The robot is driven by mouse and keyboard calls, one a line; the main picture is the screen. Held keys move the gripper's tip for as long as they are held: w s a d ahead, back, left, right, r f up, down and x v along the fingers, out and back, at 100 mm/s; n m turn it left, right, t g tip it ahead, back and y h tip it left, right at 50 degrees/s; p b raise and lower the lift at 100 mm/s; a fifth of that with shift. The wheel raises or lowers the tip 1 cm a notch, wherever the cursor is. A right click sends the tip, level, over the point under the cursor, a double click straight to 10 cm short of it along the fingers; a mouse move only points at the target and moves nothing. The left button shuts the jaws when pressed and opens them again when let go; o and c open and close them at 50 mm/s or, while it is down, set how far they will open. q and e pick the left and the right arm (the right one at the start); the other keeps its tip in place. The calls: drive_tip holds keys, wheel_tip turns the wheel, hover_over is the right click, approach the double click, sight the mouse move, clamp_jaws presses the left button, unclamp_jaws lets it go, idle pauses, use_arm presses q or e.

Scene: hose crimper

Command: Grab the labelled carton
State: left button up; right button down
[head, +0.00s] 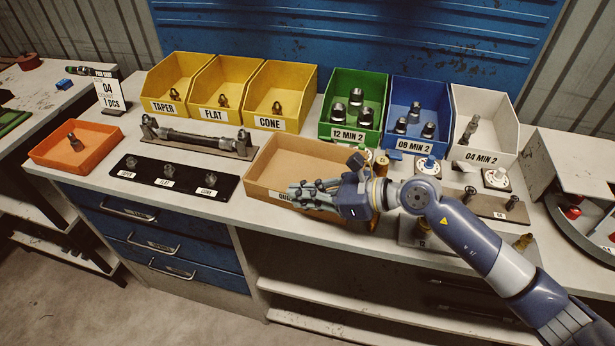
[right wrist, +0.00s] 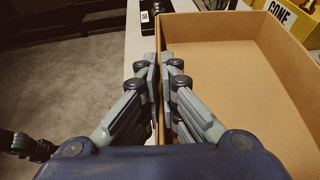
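The carton (head: 313,156) is an open, shallow brown cardboard box at the middle of the bench. Its front wall carries a white label, mostly hidden by my right gripper (head: 296,190). In the right wrist view the carton (right wrist: 225,55) appears empty where visible. There, my right gripper's fingers (right wrist: 162,75) straddle one wall, one finger outside and one inside. The gap between them is narrow and they look closed on the wall. The carton rests on the bench. My left gripper is not seen.
Yellow bins (head: 277,92), a green bin (head: 355,103), a blue bin (head: 416,112) and a white bin (head: 484,120) stand behind. A black labelled board (head: 172,176) and a hose on a stand (head: 195,142) lie left. Fittings on plates (head: 488,204) crowd the right.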

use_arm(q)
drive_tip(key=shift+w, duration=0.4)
use_arm(e)
drive_tip(key=shift+r, duration=0.1)
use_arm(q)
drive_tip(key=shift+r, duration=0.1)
use_arm(e)
drive_tip(key=shift+r, duration=0.1)
